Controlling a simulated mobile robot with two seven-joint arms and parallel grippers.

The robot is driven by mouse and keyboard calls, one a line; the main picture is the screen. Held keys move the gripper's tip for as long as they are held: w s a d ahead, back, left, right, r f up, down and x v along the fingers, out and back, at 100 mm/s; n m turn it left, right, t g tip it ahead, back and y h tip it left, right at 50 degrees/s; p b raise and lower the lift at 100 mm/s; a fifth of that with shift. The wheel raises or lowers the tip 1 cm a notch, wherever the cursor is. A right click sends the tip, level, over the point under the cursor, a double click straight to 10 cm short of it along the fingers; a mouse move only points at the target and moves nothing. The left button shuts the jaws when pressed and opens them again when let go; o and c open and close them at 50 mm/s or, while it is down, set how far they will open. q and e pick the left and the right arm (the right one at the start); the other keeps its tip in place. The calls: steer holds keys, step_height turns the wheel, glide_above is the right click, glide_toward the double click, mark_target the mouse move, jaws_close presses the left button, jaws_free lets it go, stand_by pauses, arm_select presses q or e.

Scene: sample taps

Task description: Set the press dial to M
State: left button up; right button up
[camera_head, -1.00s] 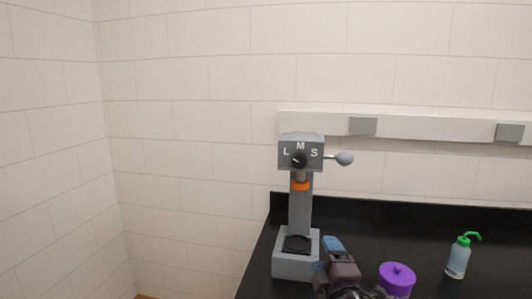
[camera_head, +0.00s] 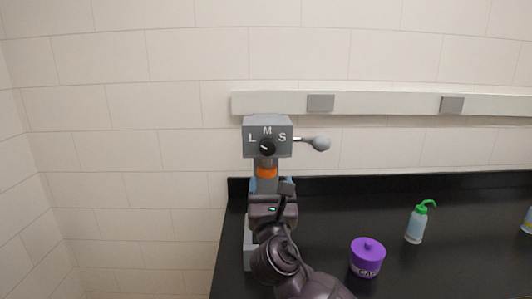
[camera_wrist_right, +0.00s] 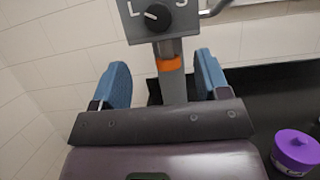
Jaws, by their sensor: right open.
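The grey press (camera_head: 280,122) stands at the left end of the black bench, with L, M and S on its head. Its black dial (camera_head: 267,147) is a round knob below the M. In the right wrist view the dial (camera_wrist_right: 158,18) has a white mark that seems to point left, toward the L. My right gripper (camera_head: 270,186) is in front of the press column, below the dial. In the right wrist view its blue fingers (camera_wrist_right: 162,70) are apart and empty, with the column beyond them. The gripper and arm hide much of the press base. My left gripper is not in view.
A grey lever (camera_head: 320,143) sticks out to the right of the press head. A purple lidded jar (camera_head: 367,262) and a green-topped wash bottle (camera_head: 416,226) stand on the black bench (camera_head: 330,215) to the right. A pale rail (camera_head: 385,103) runs along the wall.

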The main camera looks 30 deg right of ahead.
mark_target(268, 151)
steer(key=p+x, duration=0.2)
steer(key=x, duration=0.9)
steer(key=shift+a+f, duration=0.1)
steer(key=shift+a, duration=0.05)
steer(key=c, duration=0.9)
